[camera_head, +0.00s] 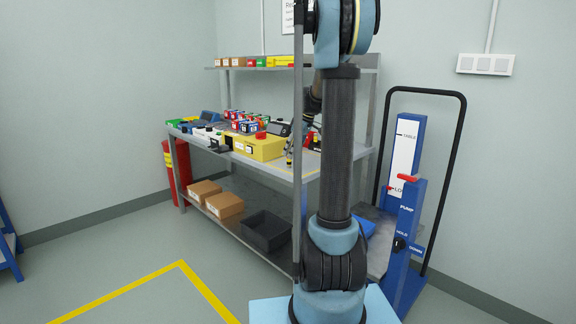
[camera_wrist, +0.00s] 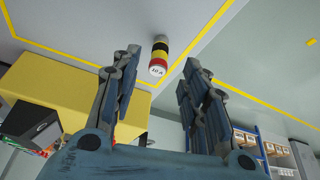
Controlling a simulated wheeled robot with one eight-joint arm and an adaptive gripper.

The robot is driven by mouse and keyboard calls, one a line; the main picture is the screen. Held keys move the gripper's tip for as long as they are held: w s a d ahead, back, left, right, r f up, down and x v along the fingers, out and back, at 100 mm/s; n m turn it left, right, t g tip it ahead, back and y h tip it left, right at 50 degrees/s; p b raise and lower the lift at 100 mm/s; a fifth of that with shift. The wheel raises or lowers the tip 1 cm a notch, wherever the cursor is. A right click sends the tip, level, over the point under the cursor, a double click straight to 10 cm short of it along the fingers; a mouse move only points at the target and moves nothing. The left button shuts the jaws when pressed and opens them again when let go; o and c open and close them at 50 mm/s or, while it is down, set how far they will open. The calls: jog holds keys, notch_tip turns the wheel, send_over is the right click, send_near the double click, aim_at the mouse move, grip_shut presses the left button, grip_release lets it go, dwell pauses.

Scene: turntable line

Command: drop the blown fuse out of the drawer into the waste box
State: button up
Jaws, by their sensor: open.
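In the wrist view, a banded cylinder (camera_wrist: 159,58) in black, yellow and red, its pale end marked with a rating, looks like a fuse. It is by a yellow floor or bench line, ahead of my gripper (camera_wrist: 160,64). My gripper is open, its fingers on either side of the cylinder in the picture, with nothing held. Whether the cylinder lies between the fingertips or beyond them is unclear. I cannot make out a drawer. A black open bin (camera_head: 265,232) is on the lower shelf; I cannot tell if it is the waste box.
A yellow box (camera_head: 258,147) with a red knob stands on the bench (camera_head: 225,160), among several small coloured parts. It also shows at left in the wrist view (camera_wrist: 62,92). Cardboard boxes (camera_head: 224,206) are on the lower shelf. A blue lift (camera_head: 405,215) stands at right.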

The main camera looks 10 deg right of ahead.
aim_at(289, 168)
jog(key=shift+x, duration=2.6)
grip_shut()
